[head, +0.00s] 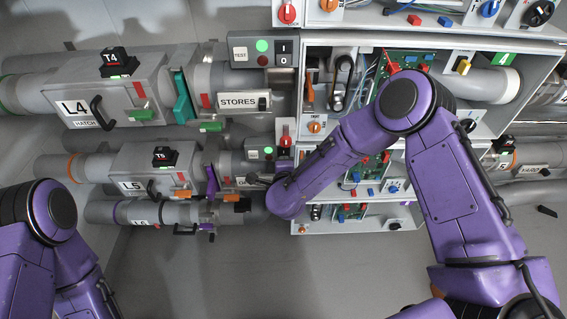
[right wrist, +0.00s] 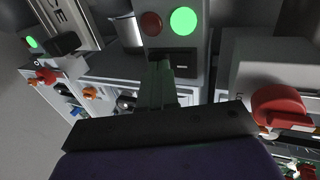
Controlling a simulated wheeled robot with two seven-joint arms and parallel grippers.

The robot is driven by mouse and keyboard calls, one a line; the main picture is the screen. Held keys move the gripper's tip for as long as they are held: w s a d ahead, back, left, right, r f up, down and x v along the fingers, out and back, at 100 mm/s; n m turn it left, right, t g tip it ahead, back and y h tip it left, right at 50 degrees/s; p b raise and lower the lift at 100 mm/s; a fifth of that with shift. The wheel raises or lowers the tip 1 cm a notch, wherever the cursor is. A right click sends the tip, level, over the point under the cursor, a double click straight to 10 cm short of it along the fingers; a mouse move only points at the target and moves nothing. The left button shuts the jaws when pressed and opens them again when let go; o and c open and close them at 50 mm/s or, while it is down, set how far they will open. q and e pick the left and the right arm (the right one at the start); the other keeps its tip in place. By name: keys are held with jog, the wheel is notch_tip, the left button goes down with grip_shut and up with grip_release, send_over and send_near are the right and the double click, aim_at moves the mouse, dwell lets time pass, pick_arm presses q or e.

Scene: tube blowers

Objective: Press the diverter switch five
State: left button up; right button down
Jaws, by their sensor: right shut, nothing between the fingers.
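In the right wrist view a grey switch box carries a lit green lamp (right wrist: 183,20), a dark red lamp (right wrist: 151,22) and a black rocker switch (right wrist: 183,60). My right gripper (right wrist: 160,68) is shut and empty; its fingertips overlap the near left part of the rocker, and I cannot tell whether they touch it. In the head view the small switch box (head: 262,143) by the L5 tube shows a green light and a rocker. My right forearm ends beside it, and the gripper is mostly hidden. My left gripper is out of view; only its arm shows at lower left.
Open cabinets with boards and knobs (head: 315,127) lie right. A red knob (right wrist: 278,105) sits right of my fingers in the right wrist view. The floor at lower middle is clear.

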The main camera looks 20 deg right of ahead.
jog(key=shift+w+d+r+t, duration=0.15)
jog(key=shift+w+r+t, duration=0.25)
jog(key=shift+r+t, duration=0.15)
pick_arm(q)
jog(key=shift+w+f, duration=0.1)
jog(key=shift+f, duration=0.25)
pick_arm(e)
jog(key=shift+w+r, duration=0.15)
jog(key=shift+r, duration=0.1)
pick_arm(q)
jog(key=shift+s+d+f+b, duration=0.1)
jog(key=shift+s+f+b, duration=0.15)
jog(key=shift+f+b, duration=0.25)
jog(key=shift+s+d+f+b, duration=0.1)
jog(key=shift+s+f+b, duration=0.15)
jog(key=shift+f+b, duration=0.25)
pick_arm(e)
jog(key=s+a, duration=0.2)
jog(key=s, duration=0.5)
jog(key=s+a+f, duration=0.1)
jog(key=s+a, duration=0.1)
jog(key=s, duration=0.5)
jog(key=shift+s+f, duration=0.15)
jog(key=shift+f, duration=0.1)
